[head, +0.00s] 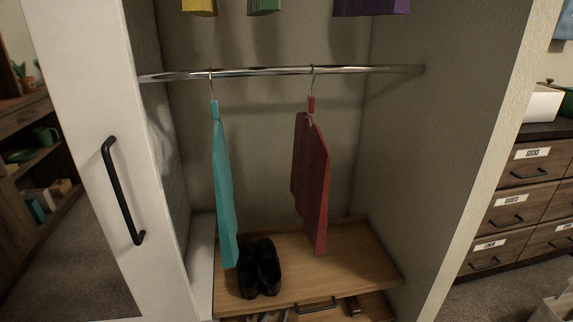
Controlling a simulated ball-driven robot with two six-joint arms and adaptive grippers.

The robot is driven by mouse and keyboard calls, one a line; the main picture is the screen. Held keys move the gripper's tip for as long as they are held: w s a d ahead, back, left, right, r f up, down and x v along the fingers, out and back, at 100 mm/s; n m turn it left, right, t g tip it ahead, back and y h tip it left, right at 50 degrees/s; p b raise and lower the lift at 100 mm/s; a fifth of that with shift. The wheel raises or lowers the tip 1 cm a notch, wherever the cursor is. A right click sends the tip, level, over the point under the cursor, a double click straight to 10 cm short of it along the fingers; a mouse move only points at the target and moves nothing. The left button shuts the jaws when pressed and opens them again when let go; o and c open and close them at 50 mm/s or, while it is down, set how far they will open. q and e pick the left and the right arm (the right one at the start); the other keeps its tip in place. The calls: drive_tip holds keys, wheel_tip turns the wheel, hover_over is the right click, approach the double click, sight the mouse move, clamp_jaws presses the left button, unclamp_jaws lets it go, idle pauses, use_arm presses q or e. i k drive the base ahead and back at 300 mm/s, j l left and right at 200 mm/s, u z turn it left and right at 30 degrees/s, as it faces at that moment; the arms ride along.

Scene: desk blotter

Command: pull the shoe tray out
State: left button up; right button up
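Low in the closet is a light wooden board (335,262) with a pair of black shoes (260,268) standing on its left part. Just below its front edge, at the bottom of the head view, a dark bar handle (318,304) shows, apparently the shoe tray's. Around the handle I see parts of a low space with greyish and brown items, cut off by the picture edge. How far the tray is out cannot be told. Neither of my grippers is in view.
A teal garment (224,190) and a red garment (312,185) hang from a chrome rail (265,72) above the board. A white door (95,130) with a black handle (122,190) stands at left. A labelled drawer unit (520,190) is outside at right.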

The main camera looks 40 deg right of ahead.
sight(356, 263)
drive_tip(key=z, duration=1.55)
